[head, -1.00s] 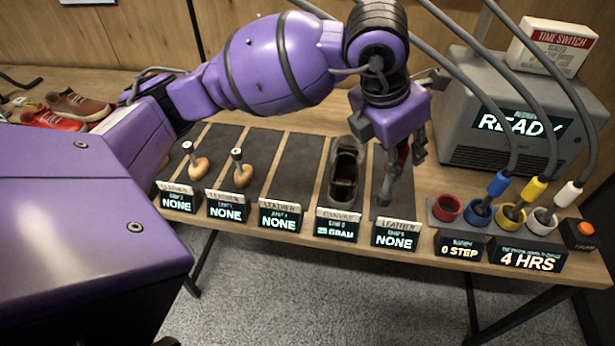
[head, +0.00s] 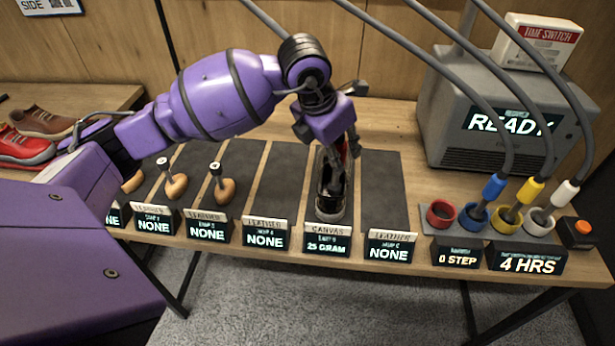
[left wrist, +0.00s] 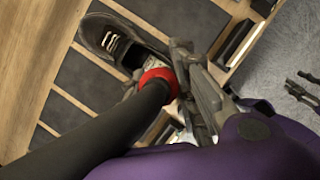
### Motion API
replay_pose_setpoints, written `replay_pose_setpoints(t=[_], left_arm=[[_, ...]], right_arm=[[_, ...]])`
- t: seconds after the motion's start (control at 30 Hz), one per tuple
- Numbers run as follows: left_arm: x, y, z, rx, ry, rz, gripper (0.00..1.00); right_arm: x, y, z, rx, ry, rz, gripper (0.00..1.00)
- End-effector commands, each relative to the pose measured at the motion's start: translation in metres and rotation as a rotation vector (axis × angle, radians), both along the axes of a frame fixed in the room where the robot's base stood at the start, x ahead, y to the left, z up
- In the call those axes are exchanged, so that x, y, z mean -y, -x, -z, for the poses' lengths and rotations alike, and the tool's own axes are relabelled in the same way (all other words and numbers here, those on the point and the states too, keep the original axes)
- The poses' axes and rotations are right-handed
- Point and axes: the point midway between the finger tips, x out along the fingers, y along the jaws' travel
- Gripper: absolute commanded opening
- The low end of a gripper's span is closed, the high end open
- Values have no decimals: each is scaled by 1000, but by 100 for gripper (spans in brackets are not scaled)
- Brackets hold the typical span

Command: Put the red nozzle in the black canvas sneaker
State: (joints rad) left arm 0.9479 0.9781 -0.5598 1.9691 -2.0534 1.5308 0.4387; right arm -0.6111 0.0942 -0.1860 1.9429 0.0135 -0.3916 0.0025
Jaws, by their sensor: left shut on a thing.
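The black canvas sneaker (head: 330,203) stands in the slot labelled CANVAS, 25 GRAM, its toe toward the front edge. It also shows in the left wrist view (left wrist: 108,40). My left gripper (head: 340,150) is above the sneaker's opening, shut on the red nozzle (left wrist: 158,76), whose dark hose runs toward the lower left there. In the head view the nozzle is mostly hidden by the gripper. Whether its tip is inside the shoe or just above it, I cannot tell. A dark fingered shape, perhaps my right gripper (left wrist: 303,90), shows at the left wrist view's right edge.
The red holder ring (head: 441,213) is empty. Blue (head: 494,187), yellow (head: 530,189) and white (head: 566,193) nozzles stand in holders beside it. The grey machine (head: 490,120) reads READY. Wooden shoe forms (head: 222,190) stand in slots to the left.

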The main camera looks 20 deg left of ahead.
Motion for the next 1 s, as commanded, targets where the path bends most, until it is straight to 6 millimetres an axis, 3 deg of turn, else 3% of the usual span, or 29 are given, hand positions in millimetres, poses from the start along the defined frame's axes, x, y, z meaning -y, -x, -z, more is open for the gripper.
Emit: replay_pose_setpoints(t=[0.23, 0.5, 0.93, 0.97, 1.0], left_arm=[[-6, -11, 10, 6, 1, -1, 0], [-12, -19, 52, 5, 2, 2, 0], [-12, -19, 54, 10, 0, 1, 0], [-12, -18, 55, 9, 0, 0, 29], [-12, -18, 54, 9, 0, 0, 34]], right_arm=[[0, -4, 5, 6, 1, 3, 40], [6, 0, 23, 0, 12, 17, 40], [9, 0, 22, 5, 17, 15, 40], [9, 0, 22, 5, 17, 15, 40], [9, 0, 22, 5, 18, 14, 40]])
